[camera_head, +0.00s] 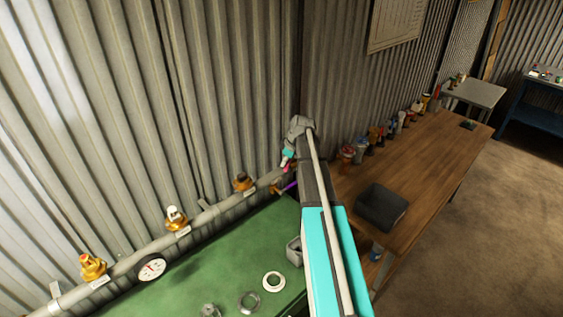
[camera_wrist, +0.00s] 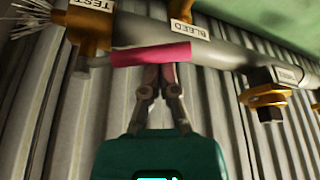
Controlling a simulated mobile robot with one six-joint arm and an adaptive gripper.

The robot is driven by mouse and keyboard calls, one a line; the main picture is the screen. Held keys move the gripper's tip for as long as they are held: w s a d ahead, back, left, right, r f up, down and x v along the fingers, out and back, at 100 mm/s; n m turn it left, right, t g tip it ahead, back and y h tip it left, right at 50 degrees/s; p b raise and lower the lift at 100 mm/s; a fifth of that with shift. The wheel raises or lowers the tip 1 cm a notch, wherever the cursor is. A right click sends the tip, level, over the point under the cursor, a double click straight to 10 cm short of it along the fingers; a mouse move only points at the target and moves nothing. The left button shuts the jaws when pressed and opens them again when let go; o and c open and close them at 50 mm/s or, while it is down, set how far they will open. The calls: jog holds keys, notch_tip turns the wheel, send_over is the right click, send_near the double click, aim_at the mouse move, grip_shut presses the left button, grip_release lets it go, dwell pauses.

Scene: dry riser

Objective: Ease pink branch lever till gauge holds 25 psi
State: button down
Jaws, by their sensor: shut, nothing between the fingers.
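The pink lever (camera_wrist: 150,54) lies across the grey pipe (camera_wrist: 205,45) in the wrist view, beside a label reading BLEED. My gripper (camera_wrist: 160,72) is shut, with nothing between its fingers. Its tips are at the lever's underside in the picture; I cannot tell whether they touch it. In the head view my gripper (camera_head: 286,163) is small at the far end of my arm, near a bit of pink. The round white-faced gauge (camera_head: 151,269) is on the pipe at lower left; its reading is too small to make out.
Brass valves (camera_head: 93,266) line the pipe along the corrugated wall. A purple lever (camera_head: 290,186) is close to my gripper. White streaks (camera_wrist: 32,15) fan out near the TEST label. Rings (camera_head: 273,282) lie on the green bench (camera_head: 215,252). A wooden table (camera_head: 425,150) holds a dark tray (camera_head: 381,208).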

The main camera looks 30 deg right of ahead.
dwell(0.4)
jog(key=shift+w+a+r+p, duration=0.25)
jog(key=shift+w+a, duration=0.4)
jog(key=shift+a, duration=0.05)
jog(key=shift+w+a+r+p, duration=0.2)
jog(key=shift+w+a, duration=0.4)
jog(key=shift+a, duration=0.05)
jog(key=shift+r+p, duration=0.35)
jog(key=shift+p, duration=0.1)
jog(key=shift+p+v, duration=0.75)
jog(key=shift+v, duration=0.2)
jog(key=p+v, duration=0.6)
jog(key=v, duration=0.1)
jog(key=shift+d+p, duration=0.3)
jog(key=shift+p, duration=0.1)
jog(key=shift+w, duration=0.1)
